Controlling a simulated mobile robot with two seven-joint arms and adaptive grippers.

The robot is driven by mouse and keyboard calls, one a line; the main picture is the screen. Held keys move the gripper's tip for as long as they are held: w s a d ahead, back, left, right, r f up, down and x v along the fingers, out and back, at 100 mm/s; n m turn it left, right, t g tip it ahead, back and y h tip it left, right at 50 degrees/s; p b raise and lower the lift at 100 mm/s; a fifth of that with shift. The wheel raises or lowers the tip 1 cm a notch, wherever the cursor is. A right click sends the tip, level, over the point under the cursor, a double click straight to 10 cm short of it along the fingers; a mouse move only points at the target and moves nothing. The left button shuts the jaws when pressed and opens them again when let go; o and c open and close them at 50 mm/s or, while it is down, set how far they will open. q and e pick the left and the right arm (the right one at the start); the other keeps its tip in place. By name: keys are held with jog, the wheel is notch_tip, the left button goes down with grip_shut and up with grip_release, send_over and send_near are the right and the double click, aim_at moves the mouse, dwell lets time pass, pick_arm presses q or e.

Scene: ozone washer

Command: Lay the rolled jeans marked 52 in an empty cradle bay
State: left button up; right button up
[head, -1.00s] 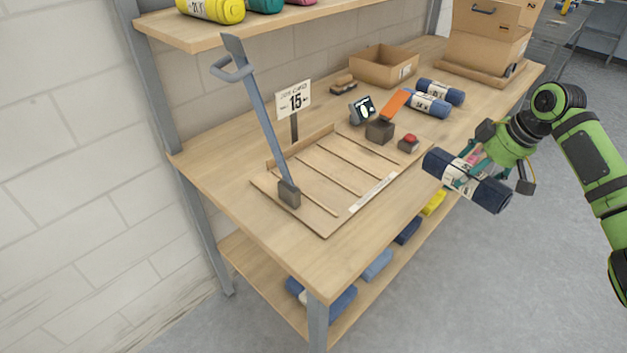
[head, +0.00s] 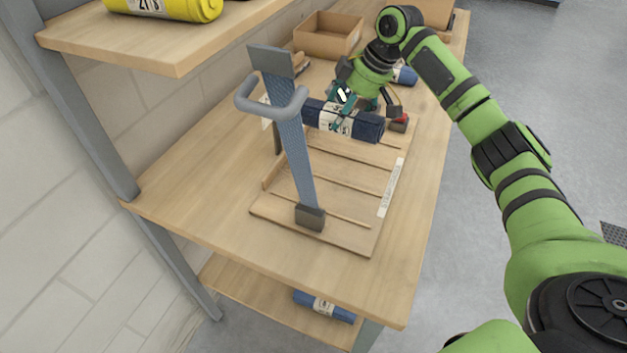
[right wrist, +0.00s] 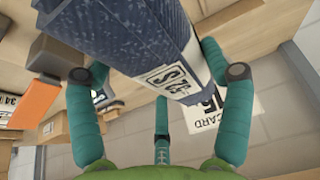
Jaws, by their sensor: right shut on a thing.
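My right gripper (head: 343,103) is shut around the middle of a dark blue rolled jeans (head: 363,126) with a white label band. The roll is held level above the far part of the wooden cradle (head: 352,234). In the right wrist view the roll (right wrist: 130,35) lies between the teal fingers (right wrist: 160,90); its label shows characters, but I cannot read the number surely. The cradle has thin dividers, and its visible near bays are empty. Its far bays are partly hidden by the roll and my gripper. My left gripper is not in view.
A tall blue-grey post with a loop handle (head: 293,140) rises at the cradle's near end, close to the roll's left end. A red button box (head: 398,123) stands by the cradle's far right. A cardboard tray (head: 328,38) is behind. A yellow roll (head: 185,8) lies on the upper shelf.

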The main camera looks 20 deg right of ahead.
jog(key=s+a+f+p, duration=0.1)
jog(key=s+a, duration=0.1)
jog(key=s+a+f+p, duration=0.1)
jog(key=s+a+f, duration=0.1)
jog(key=s, duration=0.1)
jog(key=s+a+f+p, duration=0.1)
jog(key=s+a+f, duration=0.1)
jog(key=shift+s+a+f, duration=0.2)
jog(key=shift+s+f, duration=0.05)
jog(key=shift+s, duration=0.1)
jog(key=shift+s+a+f, duration=0.3)
jog(key=shift+s+f, duration=0.05)
notch_tip(320, 180, down, 3)
jog(key=shift+f+p, duration=0.2)
jog(key=shift+p, duration=0.6)
jog(key=shift+f, duration=0.35)
jog(key=o, duration=1.4)
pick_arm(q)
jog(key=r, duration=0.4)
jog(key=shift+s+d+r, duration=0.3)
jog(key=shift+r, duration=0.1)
